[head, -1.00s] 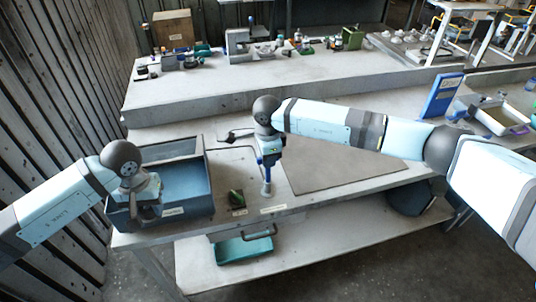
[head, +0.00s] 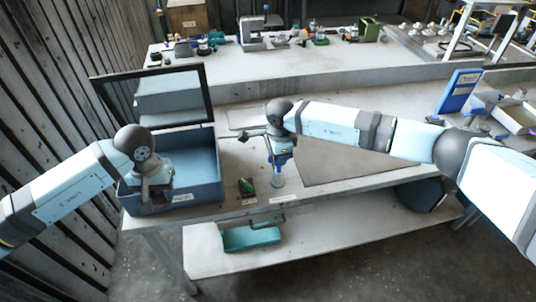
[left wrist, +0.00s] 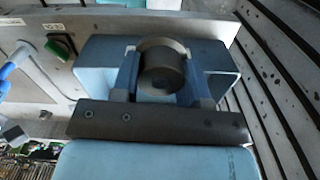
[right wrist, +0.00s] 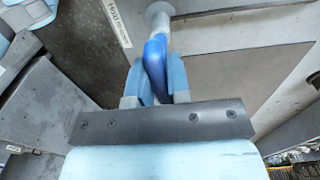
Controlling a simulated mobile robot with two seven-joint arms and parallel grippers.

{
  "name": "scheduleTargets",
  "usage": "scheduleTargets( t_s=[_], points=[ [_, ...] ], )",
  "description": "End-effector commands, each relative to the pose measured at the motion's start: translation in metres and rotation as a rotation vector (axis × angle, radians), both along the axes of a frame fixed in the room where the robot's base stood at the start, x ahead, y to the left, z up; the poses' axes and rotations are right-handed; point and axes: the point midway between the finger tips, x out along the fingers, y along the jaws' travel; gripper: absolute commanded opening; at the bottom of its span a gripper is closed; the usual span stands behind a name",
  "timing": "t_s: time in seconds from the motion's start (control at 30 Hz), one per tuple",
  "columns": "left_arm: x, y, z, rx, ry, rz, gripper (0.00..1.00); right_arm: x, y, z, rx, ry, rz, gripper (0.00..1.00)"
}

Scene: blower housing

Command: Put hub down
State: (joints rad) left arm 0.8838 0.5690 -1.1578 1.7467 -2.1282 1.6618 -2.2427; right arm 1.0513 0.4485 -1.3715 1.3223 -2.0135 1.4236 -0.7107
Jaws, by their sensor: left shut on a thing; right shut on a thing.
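The hub (left wrist: 162,68), a dark grey cylinder with a round end face, is between the fingers of my left gripper (left wrist: 158,85), which is shut on it. In the head view my left gripper (head: 155,192) is at the left part of the open blue box (head: 205,188); whether the hub touches the box is hidden. My right gripper (right wrist: 158,88) is shut on a blue tool (right wrist: 154,55) with a pale round end. In the head view my right gripper (head: 281,143) holds it near the table's front edge, right of the box.
The box's dark-framed lid (head: 155,92) stands raised behind it. A green-and-black switch (head: 247,186) sits between box and tool. A grey mat (head: 350,155) lies clear on the right. A teal tray (head: 250,238) is on the lower shelf. A blue panel (head: 459,93) stands at right.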

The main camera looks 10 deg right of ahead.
Motion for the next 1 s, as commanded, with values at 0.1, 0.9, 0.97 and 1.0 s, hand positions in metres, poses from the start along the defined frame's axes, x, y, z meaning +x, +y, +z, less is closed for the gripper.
scheduleTargets(
  t_s=[0.1, 0.9, 0.97, 1.0],
  points=[
    [0.0, 0.0, 0.0, 0.0, 0.0, 0.0, 0.14, 0.0, 0.0, 0.0, 0.0, 0.001, 0.001, 0.0],
    [0.125, -0.055, -0.044, 0.0, 0.003, 0.396, 0.14, 0.0, 0.0, 0.0, 0.001, 0.0, 0.0, 0.0],
    [0.124, -0.055, -0.056, 0.002, 0.004, 0.396, 0.14, 0.0, 0.0, 0.0, 0.001, 0.0, 0.0, 0.0],
    [0.125, -0.055, -0.064, 0.001, 0.004, 0.397, 0.14, 0.0, 0.0, 0.0, 0.001, 0.0, 0.0, 0.0]
  ],
)
